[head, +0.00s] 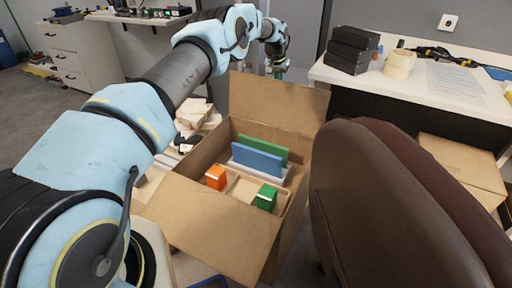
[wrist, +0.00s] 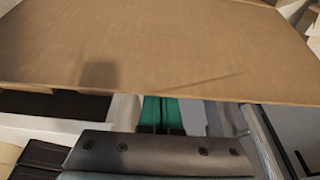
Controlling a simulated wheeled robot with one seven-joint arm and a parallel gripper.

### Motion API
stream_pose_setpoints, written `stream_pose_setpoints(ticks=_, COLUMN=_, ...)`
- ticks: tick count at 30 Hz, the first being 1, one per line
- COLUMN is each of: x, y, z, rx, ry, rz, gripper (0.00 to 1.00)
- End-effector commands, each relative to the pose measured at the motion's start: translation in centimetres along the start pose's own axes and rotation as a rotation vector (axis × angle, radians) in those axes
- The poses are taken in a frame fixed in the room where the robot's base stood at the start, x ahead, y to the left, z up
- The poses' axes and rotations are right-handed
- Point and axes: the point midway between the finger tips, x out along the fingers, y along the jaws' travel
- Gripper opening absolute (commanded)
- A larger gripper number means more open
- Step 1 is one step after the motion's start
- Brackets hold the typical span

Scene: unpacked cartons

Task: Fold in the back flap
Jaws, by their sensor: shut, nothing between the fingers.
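The open carton (head: 290,209) stands in the middle of the head view. Its back flap (head: 275,103) stands up and tilts away from the opening. In the wrist view the flap (wrist: 150,45) fills the upper part as a plain brown sheet. My gripper (head: 279,73) is at the top edge of the back flap, on its far side. Its green fingers (wrist: 161,115) are together and empty, with their tips hidden by the flap in the wrist view. Whether they touch the flap I cannot tell.
The carton holds an orange box (head: 216,177), a green box (head: 266,197) and upright blue (head: 257,161) and green panels. The front flap (head: 212,218) hangs outward. A brown chair (head: 350,195) stands close at right. A white table (head: 420,92) with black boxes (head: 351,50) is behind.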

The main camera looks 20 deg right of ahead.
Motion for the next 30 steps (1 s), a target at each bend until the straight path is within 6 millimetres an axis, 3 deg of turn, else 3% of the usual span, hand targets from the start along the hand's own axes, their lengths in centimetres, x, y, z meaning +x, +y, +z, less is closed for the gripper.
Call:
stream_pose_setpoints(ticks=4, x=2.2, y=0.0, z=0.7, rx=0.0, ry=0.0, rz=0.0, gripper=0.0)
stream_pose_setpoints(ticks=6, x=0.9, y=-0.1, z=0.9, rx=0.0, ry=-0.001, rz=-0.001, gripper=0.0)
stream_pose_setpoints(ticks=14, x=-0.4, y=-0.1, z=3.2, rx=0.0, ry=-0.003, rz=0.0, gripper=0.0)
stream_pose_setpoints(ticks=18, x=-1.5, y=-0.1, z=5.0, rx=0.001, ry=-0.002, rz=-0.001, gripper=0.0)
stream_pose_setpoints(ticks=30, x=-2.0, y=0.0, z=11.1, rx=0.0, ry=-0.002, rz=0.0, gripper=0.0)
